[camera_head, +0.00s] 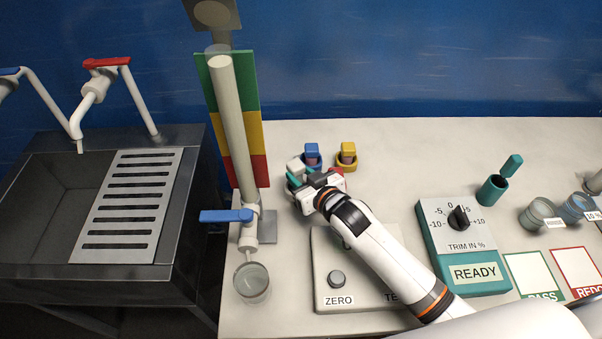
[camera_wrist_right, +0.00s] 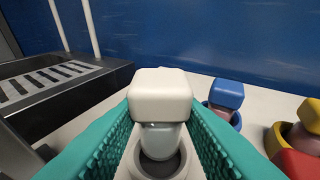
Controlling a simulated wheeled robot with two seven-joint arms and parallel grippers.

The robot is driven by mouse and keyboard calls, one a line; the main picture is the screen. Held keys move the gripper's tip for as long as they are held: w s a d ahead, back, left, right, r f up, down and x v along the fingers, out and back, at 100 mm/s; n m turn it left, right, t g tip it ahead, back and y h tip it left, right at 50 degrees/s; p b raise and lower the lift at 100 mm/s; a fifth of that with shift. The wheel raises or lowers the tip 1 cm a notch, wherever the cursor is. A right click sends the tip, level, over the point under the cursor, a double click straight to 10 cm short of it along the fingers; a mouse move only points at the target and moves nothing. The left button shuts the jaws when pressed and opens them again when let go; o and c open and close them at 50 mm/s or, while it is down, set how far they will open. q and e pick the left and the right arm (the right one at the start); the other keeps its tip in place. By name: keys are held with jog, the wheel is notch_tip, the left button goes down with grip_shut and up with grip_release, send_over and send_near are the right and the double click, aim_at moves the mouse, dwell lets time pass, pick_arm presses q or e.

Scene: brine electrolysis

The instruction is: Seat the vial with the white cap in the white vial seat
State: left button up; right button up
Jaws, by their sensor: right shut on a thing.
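The vial with the white cap stands between the teal fingers of my right gripper (camera_head: 301,181). Its white cap (camera_head: 294,163) shows at the gripper's far left side in the head view. In the right wrist view the white cap (camera_wrist_right: 160,95) is upright, with the clear vial body (camera_wrist_right: 160,138) below it. The right gripper is shut on this vial. The white vial seat (camera_wrist_right: 143,172) shows as a pale ring around the vial's lower part. How deep the vial sits in it is hidden. My left gripper is not in view.
A blue-capped vial (camera_head: 312,150) and a yellow-capped vial (camera_head: 348,150) stand in seats just behind the gripper. A red cap (camera_head: 338,173) is close at its right. The tall column (camera_head: 236,140) with a blue valve handle (camera_head: 226,215) stands to the left.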

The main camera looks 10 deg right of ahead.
jog(key=shift+p, duration=0.8)
dwell(1.3)
jog(key=shift+f, duration=0.6)
dwell(1.0)
jog(key=shift+f+b, duration=0.3)
jog(key=shift+f, duration=0.3)
dwell(1.0)
jog(key=shift+f, duration=0.6)
dwell(1.0)
jog(key=o, duration=1.1)
jog(key=shift+c, duration=0.2)
